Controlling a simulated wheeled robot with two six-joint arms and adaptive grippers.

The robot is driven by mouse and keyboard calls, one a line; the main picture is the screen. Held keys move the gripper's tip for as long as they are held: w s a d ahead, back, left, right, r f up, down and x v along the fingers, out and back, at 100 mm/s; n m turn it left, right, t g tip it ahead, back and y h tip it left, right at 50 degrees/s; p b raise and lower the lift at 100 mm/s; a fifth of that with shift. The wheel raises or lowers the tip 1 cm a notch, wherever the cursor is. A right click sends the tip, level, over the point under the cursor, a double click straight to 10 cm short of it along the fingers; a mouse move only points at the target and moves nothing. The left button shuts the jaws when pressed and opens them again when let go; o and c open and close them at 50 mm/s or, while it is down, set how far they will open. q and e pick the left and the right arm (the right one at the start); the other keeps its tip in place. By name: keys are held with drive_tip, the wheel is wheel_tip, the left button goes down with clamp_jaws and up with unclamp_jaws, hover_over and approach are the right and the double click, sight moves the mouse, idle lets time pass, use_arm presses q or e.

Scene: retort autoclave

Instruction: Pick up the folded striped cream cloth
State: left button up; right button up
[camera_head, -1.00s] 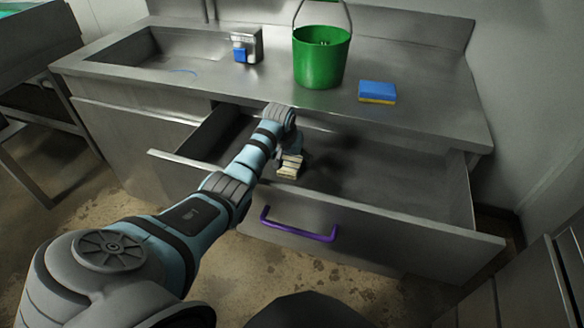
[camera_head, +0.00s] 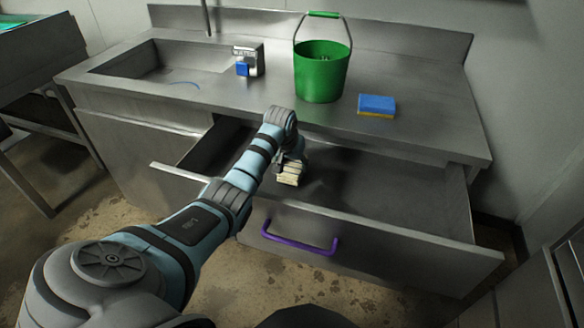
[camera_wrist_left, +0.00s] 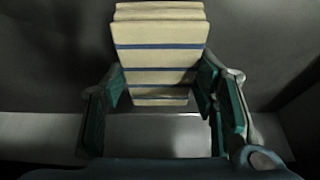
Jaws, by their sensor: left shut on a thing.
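The folded cream cloth with blue stripes (camera_head: 289,174) is at the open drawer, below the end of my left arm. In the left wrist view the cloth (camera_wrist_left: 160,55) stands between the two teal fingers of my left gripper (camera_wrist_left: 160,105). The left gripper is shut on the cloth, with a finger at each side of it. In the head view my left gripper (camera_head: 290,160) is partly hidden by my own wrist. I cannot tell whether the cloth touches the drawer floor. My right gripper is not in view.
The open steel drawer (camera_head: 400,200) has a purple handle (camera_head: 300,240) on its front and bare room at its right. On the counter above stand a green bucket (camera_head: 321,72), a blue and yellow sponge (camera_head: 377,105) and a sink (camera_head: 165,60) at the left.

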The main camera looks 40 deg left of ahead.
sight(292, 166)
use_arm(q)
wheel_tip(292, 166, up, 10)
drive_tip(key=p, duration=0.3)
drive_tip(key=s+a+p, duration=0.1)
drive_tip(key=s+a, duration=0.3)
drive_tip(key=s, duration=0.4)
drive_tip(key=s+a+p, duration=0.1)
drive_tip(key=s+a, duration=0.2)
drive_tip(key=s, duration=0.5)
drive_tip(key=shift+a+f, duration=0.4)
drive_tip(key=shift+s, duration=0.1)
